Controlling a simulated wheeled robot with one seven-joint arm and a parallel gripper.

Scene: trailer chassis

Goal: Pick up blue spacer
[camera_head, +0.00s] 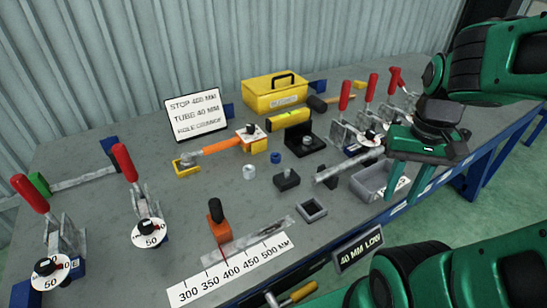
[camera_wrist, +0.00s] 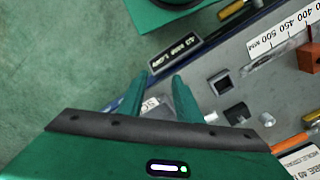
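A small blue cylinder (camera_head: 276,157), which looks like the blue spacer, stands on the grey bench near the middle in the head view. I cannot make out the spacer in the wrist view. My gripper (camera_head: 405,184) is at the right front of the bench, over the grey bin, well to the right of the spacer. In the wrist view its two green fingers (camera_wrist: 161,96) are apart with nothing held between them.
The grey bin (camera_head: 370,190) is at the front edge. Black blocks (camera_head: 287,180), a square dark ring (camera_head: 312,210) and a silver ring (camera_head: 249,172) lie near the spacer. Red-handled clamps (camera_head: 345,97) stand behind my gripper. A yellow toolbox (camera_head: 270,96) is at the back.

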